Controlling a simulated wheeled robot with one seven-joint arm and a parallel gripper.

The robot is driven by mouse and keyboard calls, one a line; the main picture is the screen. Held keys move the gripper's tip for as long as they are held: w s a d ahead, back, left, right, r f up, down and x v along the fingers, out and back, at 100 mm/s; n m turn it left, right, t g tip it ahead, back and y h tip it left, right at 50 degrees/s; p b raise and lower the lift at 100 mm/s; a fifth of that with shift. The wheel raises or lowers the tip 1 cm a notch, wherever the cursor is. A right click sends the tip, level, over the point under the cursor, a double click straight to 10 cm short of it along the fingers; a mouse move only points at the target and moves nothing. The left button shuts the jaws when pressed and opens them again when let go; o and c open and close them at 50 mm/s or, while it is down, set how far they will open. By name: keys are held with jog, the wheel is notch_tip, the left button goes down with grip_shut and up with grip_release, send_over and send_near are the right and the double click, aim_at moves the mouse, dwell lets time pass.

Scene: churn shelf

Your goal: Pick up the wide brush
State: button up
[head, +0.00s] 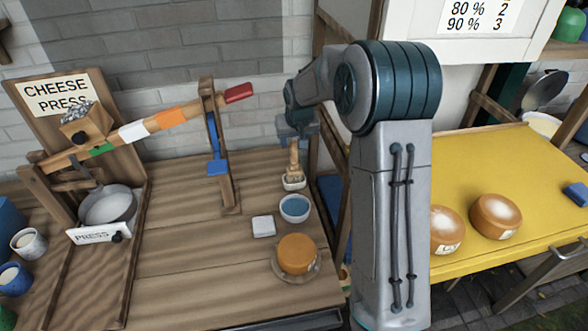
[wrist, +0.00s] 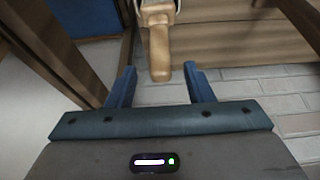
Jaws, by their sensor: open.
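The wide brush (head: 293,165) is tan with a pale lower end. It stands roughly upright near the back right edge of the wooden table (head: 190,260), handle up. My gripper (head: 298,133) is just above it, at the handle's top. In the wrist view, the brush handle (wrist: 158,45) points toward my gripper (wrist: 159,72). Its end lies between the two blue fingertips, with a visible gap on each side. The jaws are open and empty. The brush's lower end is mostly cut off at the top of the wrist view.
A bowl of blue liquid (head: 295,208) stands just in front of the brush. A white block (head: 263,226) and an orange cheese on a plate (head: 297,254) are nearer. The cheese press (head: 108,205) and its lever post (head: 222,150) are left. A yellow table (head: 465,175) is right.

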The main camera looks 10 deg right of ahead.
aim_at(294, 149)
jog(key=x, duration=0.2)
jog(key=p+x, duration=0.1)
jog(key=x, duration=0.2)
jog(key=shift+s+p, duration=0.25)
jog(key=shift+p, duration=0.05)
grip_shut()
